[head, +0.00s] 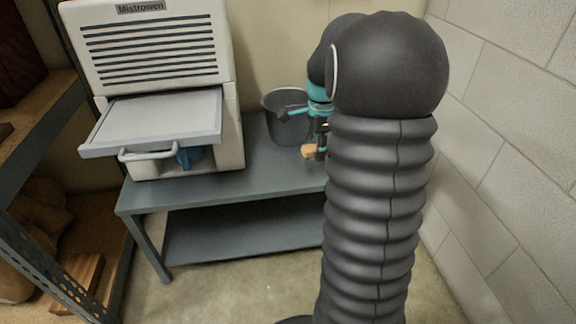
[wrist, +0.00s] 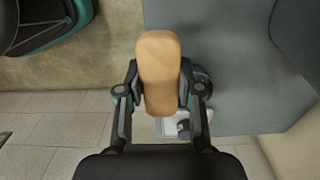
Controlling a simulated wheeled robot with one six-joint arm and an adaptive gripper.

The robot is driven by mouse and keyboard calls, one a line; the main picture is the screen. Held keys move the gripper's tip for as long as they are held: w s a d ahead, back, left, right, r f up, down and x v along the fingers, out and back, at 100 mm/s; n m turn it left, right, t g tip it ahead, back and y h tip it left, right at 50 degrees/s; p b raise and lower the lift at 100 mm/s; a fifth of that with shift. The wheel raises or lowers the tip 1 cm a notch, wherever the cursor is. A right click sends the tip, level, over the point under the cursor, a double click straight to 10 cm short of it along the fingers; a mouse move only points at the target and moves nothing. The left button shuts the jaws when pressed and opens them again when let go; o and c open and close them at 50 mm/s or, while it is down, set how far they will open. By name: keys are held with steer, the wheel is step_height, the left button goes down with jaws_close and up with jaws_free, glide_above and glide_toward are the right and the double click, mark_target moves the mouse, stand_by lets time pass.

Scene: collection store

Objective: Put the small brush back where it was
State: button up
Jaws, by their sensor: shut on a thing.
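The small brush shows as a pale wooden block (wrist: 158,68) between the fingers in the wrist view. My gripper (wrist: 160,92) is shut on it. In the head view, the brush's wooden end (head: 308,151) sticks out to the left of my gripper (head: 320,152), above the right part of the grey bench (head: 262,172). I cannot see its bristles. My dark ribbed arm hides the bench's right end in the head view.
A grey bucket (head: 287,130) stands at the back of the bench, close to my gripper. A white cabinet marked Mistrowen (head: 155,50) stands at the left, its flap (head: 150,118) sticking out forward. A block wall (head: 500,130) is at the right, shelving (head: 40,130) at the left.

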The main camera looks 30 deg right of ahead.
glide_above(291, 173)
step_height(291, 173, down, 5)
steer(key=shift+w+f, duration=0.1)
steer(key=shift+f+b, duration=0.45)
steer(key=shift+f, duration=1.4)
steer(key=shift+f, duration=0.1)
steer(key=o, duration=1.1)
